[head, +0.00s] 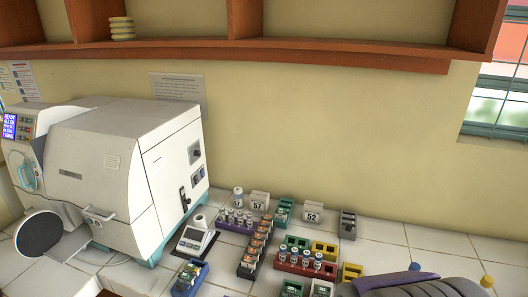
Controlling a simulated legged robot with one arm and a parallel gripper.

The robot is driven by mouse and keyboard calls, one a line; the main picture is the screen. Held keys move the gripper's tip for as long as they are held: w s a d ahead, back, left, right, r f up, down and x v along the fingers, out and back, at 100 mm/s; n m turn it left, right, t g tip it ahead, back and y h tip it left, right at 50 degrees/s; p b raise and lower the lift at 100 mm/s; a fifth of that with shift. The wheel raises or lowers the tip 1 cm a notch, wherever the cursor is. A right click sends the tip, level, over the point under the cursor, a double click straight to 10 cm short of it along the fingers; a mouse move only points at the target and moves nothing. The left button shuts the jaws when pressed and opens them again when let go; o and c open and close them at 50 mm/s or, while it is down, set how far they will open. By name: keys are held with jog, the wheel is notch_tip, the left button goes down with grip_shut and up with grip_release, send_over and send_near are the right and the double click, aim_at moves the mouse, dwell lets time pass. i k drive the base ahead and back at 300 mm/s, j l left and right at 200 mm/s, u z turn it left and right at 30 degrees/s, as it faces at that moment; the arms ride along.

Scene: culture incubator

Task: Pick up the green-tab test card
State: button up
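I cannot single out the green-tab test card for sure at this size. Small cards or packs with green parts stand in a blue holder (188,279) at the bottom, left of centre. A teal holder (284,211) farther back also holds small items. Green holders (292,288) sit at the bottom edge, partly cut off.
A large white incubator (125,170) fills the left, its round door (39,232) open. A small white device (195,236) stands beside it. A dark rack (254,252) and a red rack (305,264) hold small vials. Bare tiles (400,236) lie at right.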

aim_at(189, 268)
jog(key=i+j, duration=0.1)
jog(key=j, duration=0.35)
jog(key=j+u, duration=0.1)
jog(key=j, duration=0.4)
jog(key=i+j, duration=0.15)
jog(key=j, duration=0.3)
jog(key=i+j+u, duration=0.1)
jog(key=j, duration=0.4)
jog(key=i+j, duration=0.1)
jog(key=j, duration=0.35)
jog(key=i+j+u, duration=0.1)
jog(key=j, duration=0.35)
